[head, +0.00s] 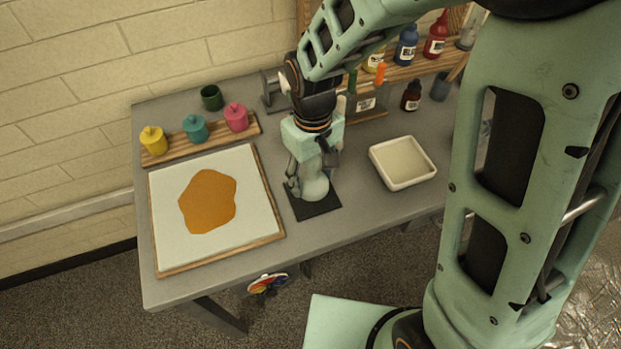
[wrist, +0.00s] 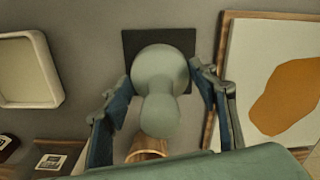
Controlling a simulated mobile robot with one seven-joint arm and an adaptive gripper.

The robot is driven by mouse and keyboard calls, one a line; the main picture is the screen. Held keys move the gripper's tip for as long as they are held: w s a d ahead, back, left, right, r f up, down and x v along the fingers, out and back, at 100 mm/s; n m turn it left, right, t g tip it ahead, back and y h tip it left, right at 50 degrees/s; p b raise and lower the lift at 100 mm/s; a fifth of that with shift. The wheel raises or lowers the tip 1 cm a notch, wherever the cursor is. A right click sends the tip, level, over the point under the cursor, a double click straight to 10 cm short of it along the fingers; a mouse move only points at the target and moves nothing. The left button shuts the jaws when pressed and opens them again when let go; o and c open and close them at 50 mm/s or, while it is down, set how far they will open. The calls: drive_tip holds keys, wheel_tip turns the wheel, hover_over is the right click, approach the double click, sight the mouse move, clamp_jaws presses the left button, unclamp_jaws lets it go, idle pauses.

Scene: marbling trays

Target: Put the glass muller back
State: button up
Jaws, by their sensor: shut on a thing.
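The pale grey-green glass muller (head: 316,188) has a wide round base and a narrower knob on top. It is upright over the black square mat (head: 322,209), at or just above its surface; I cannot tell if it touches. My gripper (head: 308,182) points down and is shut on the muller. In the wrist view the muller (wrist: 160,72) sits between the two fingers of my gripper (wrist: 164,82), with the dark mat (wrist: 132,44) behind it. The gripper hides part of the muller in the head view.
A wood-edged board (head: 262,222) with an orange patch lies left of the mat. A white tray (head: 417,182) is to the right. Paint pots stand on a wooden rack (head: 180,152) behind the board, near a dark green cup (head: 211,97). Bottles stand at the back right.

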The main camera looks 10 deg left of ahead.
sight(312, 185)
drive_tip(key=shift+w+a+f+b, duration=0.1)
drive_tip(key=shift+w+f+b, duration=0.05)
drive_tip(key=shift+f+b, duration=0.65)
drive_tip(key=shift+w+a+f+b, duration=0.1)
drive_tip(key=shift+f+b, duration=0.35)
drive_tip(key=shift+f, duration=0.55)
drive_tip(key=shift+d, duration=0.1)
drive_tip(key=o, duration=1.4)
drive_tip(key=shift+f, duration=0.15)
wheel_tip(312, 185, up, 12)
drive_tip(key=shift+r+p, duration=0.2)
drive_tip(key=shift+p, duration=0.25)
